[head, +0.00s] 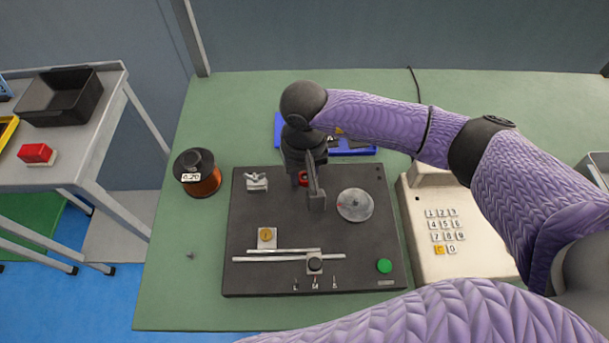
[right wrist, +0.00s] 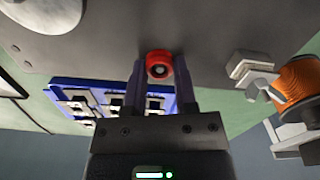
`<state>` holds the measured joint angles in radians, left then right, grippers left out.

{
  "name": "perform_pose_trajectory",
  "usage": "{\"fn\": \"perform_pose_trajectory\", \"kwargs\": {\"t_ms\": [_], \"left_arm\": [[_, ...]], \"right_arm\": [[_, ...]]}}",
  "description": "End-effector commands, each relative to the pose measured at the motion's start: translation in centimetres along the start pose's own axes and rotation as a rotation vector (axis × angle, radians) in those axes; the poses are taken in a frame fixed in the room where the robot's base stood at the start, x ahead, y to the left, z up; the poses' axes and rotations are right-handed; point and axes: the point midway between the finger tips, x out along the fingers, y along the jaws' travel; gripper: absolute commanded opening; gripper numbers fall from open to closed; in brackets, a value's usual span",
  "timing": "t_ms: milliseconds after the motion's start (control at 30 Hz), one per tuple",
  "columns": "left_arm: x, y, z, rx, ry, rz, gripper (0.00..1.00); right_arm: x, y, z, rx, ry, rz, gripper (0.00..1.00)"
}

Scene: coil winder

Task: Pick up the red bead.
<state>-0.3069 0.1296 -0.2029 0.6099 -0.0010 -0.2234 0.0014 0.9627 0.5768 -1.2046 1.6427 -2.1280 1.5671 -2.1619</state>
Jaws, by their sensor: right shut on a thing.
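The red bead (right wrist: 159,64) is a small red ring with a dark centre. In the right wrist view it sits between the two fingertips of my right gripper (right wrist: 161,76), which is shut on it. In the head view the bead (head: 303,178) shows only partly, under my right gripper (head: 300,176), which points down over the back part of the dark machine plate (head: 275,210). I cannot tell whether the bead touches the plate. My left gripper is not in view.
A blue tray (head: 355,151) lies behind. A copper wire spool (head: 203,184) stands left, a keypad unit (head: 425,250) right. The green table's front left is mostly clear.

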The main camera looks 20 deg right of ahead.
Motion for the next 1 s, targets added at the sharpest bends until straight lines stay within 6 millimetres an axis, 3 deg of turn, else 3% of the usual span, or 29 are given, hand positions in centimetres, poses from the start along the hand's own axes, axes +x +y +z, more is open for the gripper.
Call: {"fn": "perform_pose_trajectory", "kwargs": {"t_ms": [367,700,833,1000], "left_arm": [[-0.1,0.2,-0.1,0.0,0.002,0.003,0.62],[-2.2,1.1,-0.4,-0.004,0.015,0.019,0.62],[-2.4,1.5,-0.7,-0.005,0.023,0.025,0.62],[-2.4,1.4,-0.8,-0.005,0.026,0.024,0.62]], "right_arm": [[-0.4,0.0,0.0,0.0,0.001,0.0,0.0],[-8.6,0.0,-0.1,-0.001,0.006,0.0,0.0],[-10.0,0.0,-0.1,-0.001,0.003,0.0,0.0],[-10.1,0.0,0.0,0.0,0.0,0.0,0.0]]}}
